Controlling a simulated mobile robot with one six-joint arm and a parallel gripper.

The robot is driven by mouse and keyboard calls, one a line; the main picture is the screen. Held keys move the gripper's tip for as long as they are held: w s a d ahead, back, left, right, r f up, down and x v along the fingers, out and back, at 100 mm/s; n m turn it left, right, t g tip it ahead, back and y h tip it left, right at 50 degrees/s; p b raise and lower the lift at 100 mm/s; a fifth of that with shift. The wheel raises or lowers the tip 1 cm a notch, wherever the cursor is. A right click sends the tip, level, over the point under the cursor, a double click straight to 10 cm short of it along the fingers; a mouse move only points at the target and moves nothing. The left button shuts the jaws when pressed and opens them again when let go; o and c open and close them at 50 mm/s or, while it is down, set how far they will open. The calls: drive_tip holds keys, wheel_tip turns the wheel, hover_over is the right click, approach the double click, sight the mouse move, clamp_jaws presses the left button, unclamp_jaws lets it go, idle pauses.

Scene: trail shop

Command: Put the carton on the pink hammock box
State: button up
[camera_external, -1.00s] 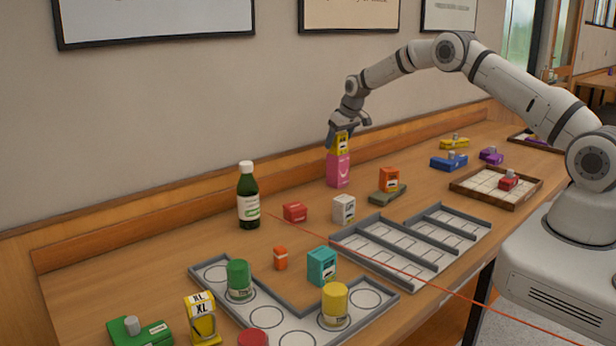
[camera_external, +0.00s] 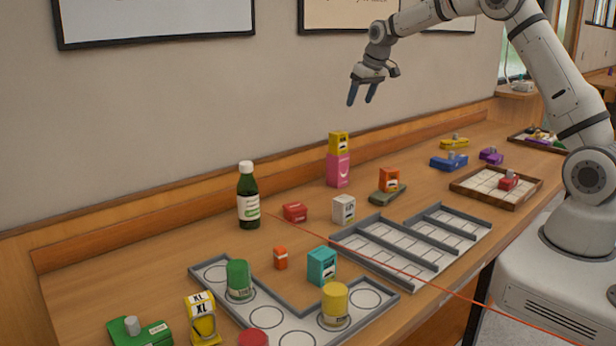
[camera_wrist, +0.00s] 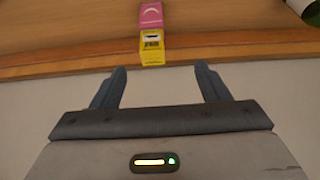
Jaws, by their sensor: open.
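The yellow carton (camera_external: 338,142) stands upright on top of the pink hammock box (camera_external: 338,170), near the wooden back rail of the counter. In the wrist view the yellow carton (camera_wrist: 152,47) shows beyond my fingertips, with the pink box (camera_wrist: 151,15) behind it. My gripper (camera_external: 361,97) is open and empty, well above the carton and a little to its right, apart from it. The open fingers (camera_wrist: 160,82) also show in the wrist view, with nothing between them.
A green bottle (camera_external: 248,196) stands to the left. An orange box (camera_external: 389,180), a white box (camera_external: 344,209) and a red box (camera_external: 295,212) stand in front. Grey divided trays (camera_external: 345,240) lie nearer the counter's front edge. The air around my gripper is clear.

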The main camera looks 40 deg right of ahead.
drive_tip(key=s+a+r, duration=0.2)
drive_tip(key=s+r, duration=0.2)
drive_tip(key=s, duration=0.6)
drive_tip(key=s+a+r, duration=0.2)
drive_tip(key=s+r, duration=0.2)
drive_tip(key=s, duration=0.7)
drive_tip(key=s+a+f, duration=0.1)
drive_tip(key=s+f, duration=0.1)
drive_tip(key=s, duration=0.9)
drive_tip(key=s+a+f+g, duration=0.1)
drive_tip(key=s+f, duration=0.1)
drive_tip(key=s, duration=1)
drive_tip(key=shift+s+f, duration=0.15)
drive_tip(key=shift+f, duration=0.25)
